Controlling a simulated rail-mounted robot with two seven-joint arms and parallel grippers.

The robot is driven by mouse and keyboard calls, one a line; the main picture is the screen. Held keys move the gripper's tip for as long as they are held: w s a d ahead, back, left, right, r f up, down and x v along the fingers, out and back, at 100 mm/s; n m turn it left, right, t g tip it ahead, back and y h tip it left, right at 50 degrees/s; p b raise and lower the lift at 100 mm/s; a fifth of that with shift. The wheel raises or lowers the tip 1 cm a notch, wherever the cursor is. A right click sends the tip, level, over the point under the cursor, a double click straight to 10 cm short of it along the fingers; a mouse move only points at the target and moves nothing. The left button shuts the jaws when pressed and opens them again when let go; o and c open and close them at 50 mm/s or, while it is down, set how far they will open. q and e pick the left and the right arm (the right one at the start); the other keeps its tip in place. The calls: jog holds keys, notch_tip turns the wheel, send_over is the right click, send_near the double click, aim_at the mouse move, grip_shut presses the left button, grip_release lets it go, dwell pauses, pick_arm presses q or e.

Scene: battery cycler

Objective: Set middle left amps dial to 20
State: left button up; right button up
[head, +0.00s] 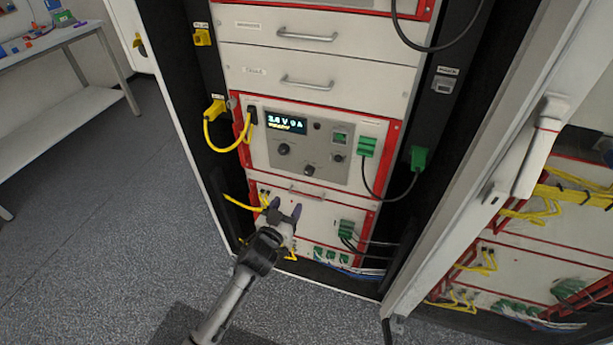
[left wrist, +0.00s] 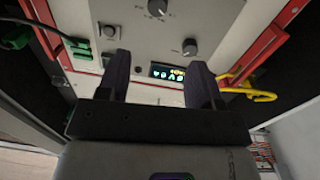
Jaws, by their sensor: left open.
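The cycler panel (head: 256,157) is a grey-white unit framed in red, with a lit display (head: 285,123) that reads about 3.6 V 0 A. Below the display are an upper left dial (head: 284,148) and a lower dial (head: 309,170), both dark and round. Their labels are too small to read, so I cannot tell which is amps. My left gripper (head: 285,208) is open and empty, below the dials and apart from them. In the left wrist view the panel appears upside down, with the upper left dial (left wrist: 190,47) and lower dial (left wrist: 157,7) beyond the fingers. My right gripper is out of view.
A green plug (head: 367,147) with a black cable is at the panel's right, and a yellow cable (head: 225,143) loops at its left. Drawers with handles (head: 307,84) are above. An open cabinet door (head: 500,170) stands at the right. Floor at left is clear.

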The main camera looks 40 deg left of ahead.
aim_at(308, 173)
pick_arm(q)
jog(key=b+x, duration=0.1)
jog(key=x, duration=0.3)
jog(key=b+x, duration=0.1)
jog(key=x, duration=0.3)
jog(key=b+x, duration=0.1)
jog(key=x, duration=0.3)
jog(key=shift+w+d+f+b, duration=0.15)
jog(key=shift+d+b, duration=0.1)
jog(key=shift+b, duration=0.15)
jog(key=shift+x, duration=0.8)
jog(key=c, duration=0.9)
jog(key=shift+c, duration=0.2)
